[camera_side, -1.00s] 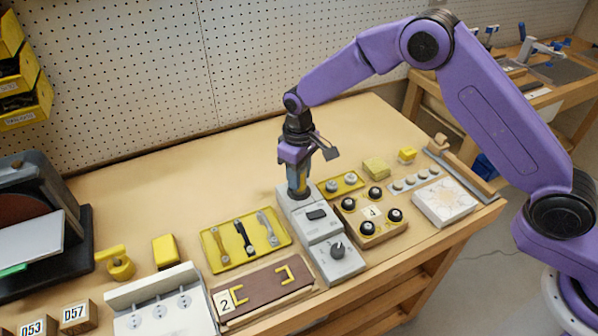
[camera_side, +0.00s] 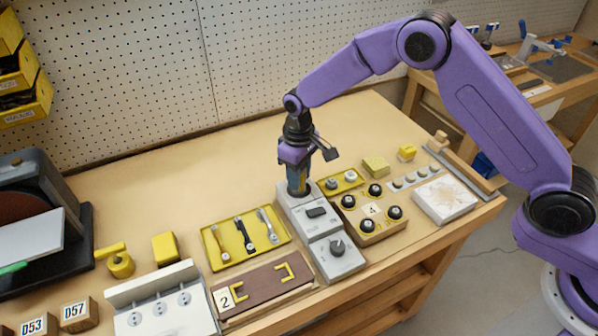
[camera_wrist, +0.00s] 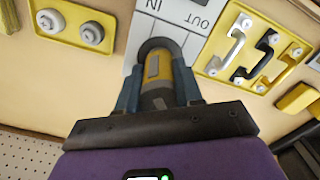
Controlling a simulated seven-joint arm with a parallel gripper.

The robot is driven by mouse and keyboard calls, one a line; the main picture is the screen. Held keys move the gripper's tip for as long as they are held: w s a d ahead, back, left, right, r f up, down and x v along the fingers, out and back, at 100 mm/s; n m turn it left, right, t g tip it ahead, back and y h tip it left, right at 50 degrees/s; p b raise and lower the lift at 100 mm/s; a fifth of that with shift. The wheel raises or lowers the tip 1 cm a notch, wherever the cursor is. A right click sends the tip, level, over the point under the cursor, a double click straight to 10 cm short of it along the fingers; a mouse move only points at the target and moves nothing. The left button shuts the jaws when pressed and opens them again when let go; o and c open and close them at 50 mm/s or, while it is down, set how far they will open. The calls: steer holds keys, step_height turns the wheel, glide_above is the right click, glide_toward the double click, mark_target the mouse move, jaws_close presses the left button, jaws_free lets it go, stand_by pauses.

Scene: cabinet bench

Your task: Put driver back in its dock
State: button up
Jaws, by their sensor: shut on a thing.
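My gripper (camera_side: 299,190) points down at the back end of a light grey console (camera_side: 318,227) and is shut on the driver. In the wrist view, the driver (camera_wrist: 156,68) is a yellow and grey cylinder between my two blue-grey fingers (camera_wrist: 158,92). Its far end meets a dark round shape at the console's panel (camera_wrist: 199,18), which carries the words IN and OUT. The driver's lower end and the dock opening are mostly hidden by the driver and fingers, so I cannot tell how deep it sits.
A yellow tray with several handles (camera_side: 246,240) lies left of the console. A knob block marked 4 (camera_side: 371,212) and a small yellow plate with two round grey knobs (camera_side: 341,181) lie right. A brown board marked 2 (camera_side: 262,286) is in front. Open bench lies behind.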

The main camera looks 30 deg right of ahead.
steer(key=shift+f, duration=0.45)
stand_by(1.0)
steer(key=o, duration=1.3)
steer(key=shift+r, duration=3.55)
